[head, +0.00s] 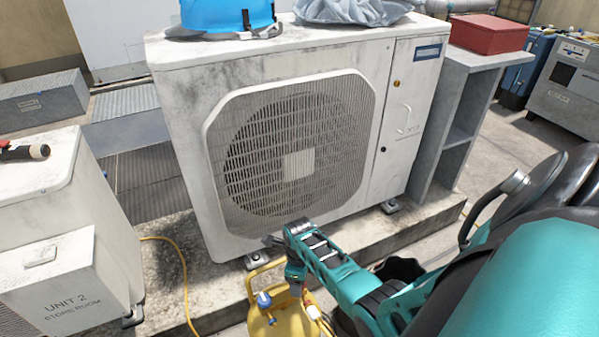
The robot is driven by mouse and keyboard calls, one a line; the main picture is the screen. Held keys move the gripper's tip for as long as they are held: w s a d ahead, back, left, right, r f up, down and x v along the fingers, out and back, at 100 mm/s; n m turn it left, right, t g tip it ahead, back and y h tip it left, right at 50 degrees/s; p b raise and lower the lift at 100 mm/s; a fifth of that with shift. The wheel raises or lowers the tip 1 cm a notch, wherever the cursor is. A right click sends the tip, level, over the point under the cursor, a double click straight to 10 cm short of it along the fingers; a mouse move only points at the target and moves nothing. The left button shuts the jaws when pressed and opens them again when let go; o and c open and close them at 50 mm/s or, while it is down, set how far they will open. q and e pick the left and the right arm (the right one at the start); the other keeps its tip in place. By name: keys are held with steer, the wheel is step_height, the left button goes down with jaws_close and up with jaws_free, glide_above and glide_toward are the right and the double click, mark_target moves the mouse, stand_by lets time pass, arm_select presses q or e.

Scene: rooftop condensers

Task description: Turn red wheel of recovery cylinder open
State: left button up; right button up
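The yellow recovery cylinder (276,322) stands at the bottom middle of the head view, in front of the concrete plinth. Its lower part is cut off by the frame edge. A yellow guard handle (250,285) rises at its top, and a blue wheel (263,300) sits on its left side. A small red part (295,289), perhaps the red wheel, shows just below my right gripper (294,273). My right arm reaches in from the right, with the gripper pointing down over the cylinder top. Its fingers are too small and hidden to tell open from shut. My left gripper is out of view.
A large white condenser (180,110) stands on the plinth (190,265) behind the cylinder. The Unit 2 condenser (50,290) is at left. A yellow hose (183,265) runs along the plinth. A red box (488,35) sits on a grey stand.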

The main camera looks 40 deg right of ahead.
steer(key=shift+c, duration=0.3)
steer(key=c, duration=1)
